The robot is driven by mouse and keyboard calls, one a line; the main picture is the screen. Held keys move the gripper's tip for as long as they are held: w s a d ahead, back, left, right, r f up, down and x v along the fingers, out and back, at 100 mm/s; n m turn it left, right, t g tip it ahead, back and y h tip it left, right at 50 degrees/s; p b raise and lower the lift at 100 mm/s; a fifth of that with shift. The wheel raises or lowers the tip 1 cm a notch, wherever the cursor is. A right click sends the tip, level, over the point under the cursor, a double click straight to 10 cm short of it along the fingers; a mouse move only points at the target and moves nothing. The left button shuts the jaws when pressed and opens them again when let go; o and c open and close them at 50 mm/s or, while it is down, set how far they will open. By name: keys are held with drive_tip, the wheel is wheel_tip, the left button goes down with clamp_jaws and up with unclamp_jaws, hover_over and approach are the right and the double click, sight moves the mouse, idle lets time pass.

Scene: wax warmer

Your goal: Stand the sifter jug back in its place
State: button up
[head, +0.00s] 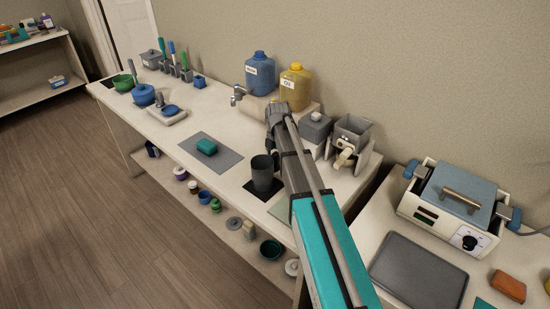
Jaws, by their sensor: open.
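A dark grey jug (263,174), which I take for the sifter jug, stands upright on a black square mat (250,188) near the front edge of the long counter. Its open top faces up. My arm reaches over the counter just right of the jug, and my gripper (273,150) is at its far end, open, close behind the jug's rim. My arm partly hides the gripper and the jug's right side, so I cannot tell whether they touch.
A grey mat (213,152) with a green block (207,147) lies left of the jug. Blue (260,75) and yellow (295,88) bottles stand behind. A grey hopper device (350,140) is right of my arm. A wax warmer (452,205) and dark tray (418,270) occupy the right table.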

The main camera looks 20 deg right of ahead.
drive_tip(key=shift+w+d+r+p, duration=0.1)
drive_tip(key=shift+r+p, duration=2.2)
drive_tip(key=shift+r, duration=0.1)
drive_tip(key=shift+r, duration=0.15)
